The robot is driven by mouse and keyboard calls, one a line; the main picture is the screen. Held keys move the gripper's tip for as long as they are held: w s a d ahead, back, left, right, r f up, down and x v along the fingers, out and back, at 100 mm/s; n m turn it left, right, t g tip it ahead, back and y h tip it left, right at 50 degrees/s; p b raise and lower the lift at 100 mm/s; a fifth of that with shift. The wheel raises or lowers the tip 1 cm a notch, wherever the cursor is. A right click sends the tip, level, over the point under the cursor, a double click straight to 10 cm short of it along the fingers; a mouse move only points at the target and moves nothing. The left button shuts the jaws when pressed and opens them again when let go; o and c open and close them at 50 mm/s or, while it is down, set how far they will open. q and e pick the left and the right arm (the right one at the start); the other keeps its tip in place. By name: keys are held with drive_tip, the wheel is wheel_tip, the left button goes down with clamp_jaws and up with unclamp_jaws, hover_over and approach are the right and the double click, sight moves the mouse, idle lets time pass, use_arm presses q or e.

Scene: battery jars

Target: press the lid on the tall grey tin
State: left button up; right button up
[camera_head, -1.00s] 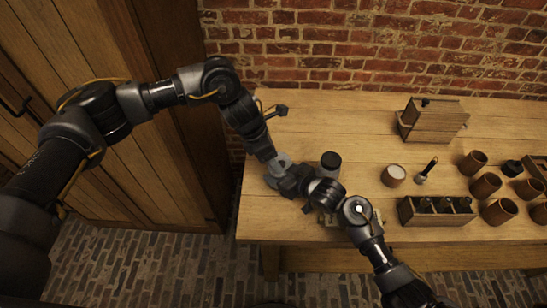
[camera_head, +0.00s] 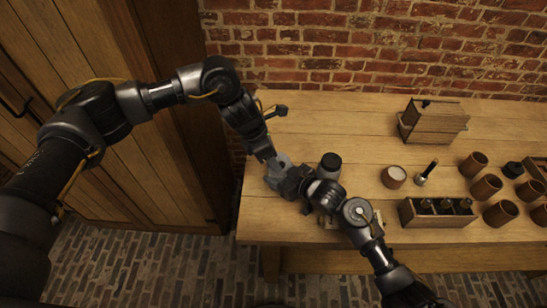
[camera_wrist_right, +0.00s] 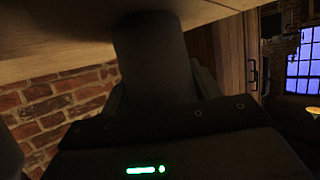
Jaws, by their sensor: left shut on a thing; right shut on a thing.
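The tall grey tin (camera_head: 284,160) is near the left end of the table, mostly hidden by my two grippers. In the right wrist view, a dark grey cylinder, the tin (camera_wrist_right: 150,55), stands between the fingers of my right gripper (camera_wrist_right: 158,85), which is shut on it. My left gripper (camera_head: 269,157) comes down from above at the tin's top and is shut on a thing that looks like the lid. The lid is too small and covered to make out, and I cannot tell how it sits on the tin.
A dark-topped jar (camera_head: 330,162) stands close to the right of my grippers. A white-topped pot (camera_head: 394,176), a wooden rack (camera_head: 436,220), a wooden box (camera_head: 432,128) and several brown cups (camera_head: 486,187) are further right. The back left of the table is clear.

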use_arm(q)
drive_tip(key=v, duration=0.3)
drive_tip(key=shift+r, duration=0.25)
use_arm(e)
drive_tip(key=o, duration=1.5)
drive_tip(key=shift+c, duration=0.2)
